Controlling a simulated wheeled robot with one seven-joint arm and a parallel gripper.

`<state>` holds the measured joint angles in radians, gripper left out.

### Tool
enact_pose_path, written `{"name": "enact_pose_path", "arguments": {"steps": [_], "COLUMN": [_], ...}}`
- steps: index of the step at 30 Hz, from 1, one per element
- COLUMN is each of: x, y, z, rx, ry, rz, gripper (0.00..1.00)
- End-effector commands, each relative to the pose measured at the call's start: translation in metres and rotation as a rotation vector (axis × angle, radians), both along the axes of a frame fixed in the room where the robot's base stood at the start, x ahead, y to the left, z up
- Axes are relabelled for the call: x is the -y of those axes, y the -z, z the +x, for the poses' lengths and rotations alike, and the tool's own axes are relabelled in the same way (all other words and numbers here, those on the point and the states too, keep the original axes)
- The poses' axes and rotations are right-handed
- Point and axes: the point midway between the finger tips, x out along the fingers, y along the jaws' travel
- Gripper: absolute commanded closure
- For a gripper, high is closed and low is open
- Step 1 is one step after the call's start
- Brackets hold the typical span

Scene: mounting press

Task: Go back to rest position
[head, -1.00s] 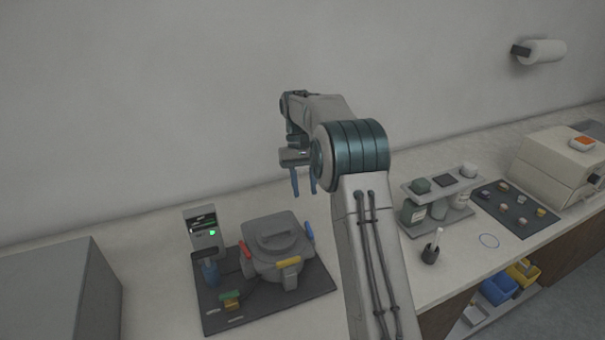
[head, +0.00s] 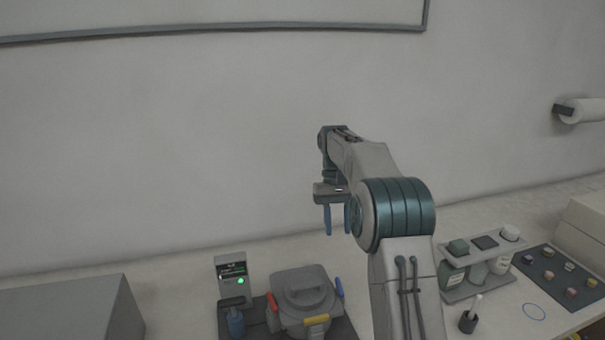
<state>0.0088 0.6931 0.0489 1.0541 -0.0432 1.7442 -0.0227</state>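My gripper (head: 338,219) hangs from my bent arm, with its two blue fingers pointing down, apart, and nothing visible between them. It is in the air above and behind the mounting press, clear of the worktop. My arm partly covers the right finger. The mounting press (head: 305,296) is a grey round-lidded unit with red, yellow and blue clamp handles, at the bottom of the view. Its lid appears closed. Its base mat (head: 345,329) is cut off by the lower edge.
A control box (head: 233,277) with a green light stands left of the press. A grey box (head: 70,312) is at the far left. A bottle rack (head: 478,265), a dark tray (head: 560,276) with several small samples and a brush cup (head: 468,321) are at the right.

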Motion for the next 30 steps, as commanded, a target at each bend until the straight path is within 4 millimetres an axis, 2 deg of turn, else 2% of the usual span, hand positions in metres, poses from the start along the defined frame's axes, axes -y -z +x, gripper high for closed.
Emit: {"name": "enact_pose_path", "arguments": {"steps": [1,6,15,23,30], "x": [0.000,0.000,0.001,0.003,0.005], "y": [-0.011,-0.035,-0.061,-0.066,-0.054], "z": [-0.009,-0.040,-0.107,-0.172,-0.235], "rx": [0.023,0.104,0.248,0.372,0.485], "ry": [0.000,0.001,0.007,0.016,0.028], "rz": [-0.001,-0.003,-0.001,0.002,0.008], "gripper": [0.67,0.67,0.67,0.67,0.67]}}
